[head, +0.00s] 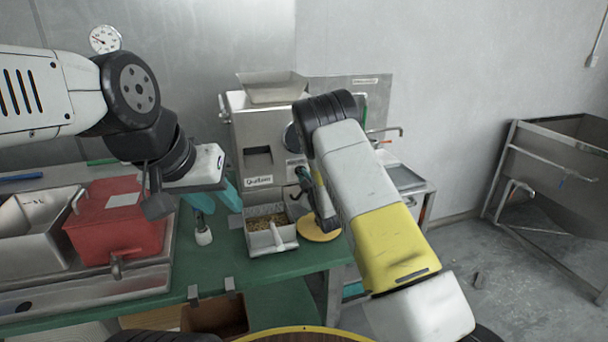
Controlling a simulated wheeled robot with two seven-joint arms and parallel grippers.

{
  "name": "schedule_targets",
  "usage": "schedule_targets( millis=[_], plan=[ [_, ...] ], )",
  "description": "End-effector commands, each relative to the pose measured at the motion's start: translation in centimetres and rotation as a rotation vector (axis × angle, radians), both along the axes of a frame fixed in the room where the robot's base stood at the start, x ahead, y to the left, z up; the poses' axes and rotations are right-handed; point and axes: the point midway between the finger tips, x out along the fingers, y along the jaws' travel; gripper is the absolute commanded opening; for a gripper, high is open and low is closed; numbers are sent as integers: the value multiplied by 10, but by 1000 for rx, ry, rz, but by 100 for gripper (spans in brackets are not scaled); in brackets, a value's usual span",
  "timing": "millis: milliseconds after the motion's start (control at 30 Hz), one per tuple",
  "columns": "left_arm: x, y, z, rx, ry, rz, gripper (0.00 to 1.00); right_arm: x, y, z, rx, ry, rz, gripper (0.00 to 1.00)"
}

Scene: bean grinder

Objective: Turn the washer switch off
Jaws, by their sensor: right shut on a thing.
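The steel grinder machine (262,140) stands on the green table, with a hopper on top and a label on its front. My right arm reaches in from the lower right, and my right gripper (318,200) is at the machine's front right side. It is shut on a small dark part there, mostly hidden by the gripper and arm. I cannot make out a switch clearly. My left gripper (214,200) hangs left of the machine, its teal fingers apart and pointing down, with nothing visible between them.
A tray of beans (266,238) with a white scoop sits before the machine, beside a yellow round disc (318,228). A red bin (115,222) and steel sink stand left on the green table (300,262). A steel sink frame (545,170) stands right, with open floor before it.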

Motion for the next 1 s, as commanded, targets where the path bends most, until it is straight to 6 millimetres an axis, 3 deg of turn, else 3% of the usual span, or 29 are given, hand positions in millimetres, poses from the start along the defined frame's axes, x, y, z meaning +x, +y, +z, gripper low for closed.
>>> schedule_targets(
  millis=[333, 1000],
  plan=[
    [0, 0, 0, 0, 0, 0, 36, 0, -1, 0, 142, 48, -2, 0],
    [0, 0, 0, 0, 0, 0, 36, 0, -1, 0, 675, 219, 0, 0]
  ],
)
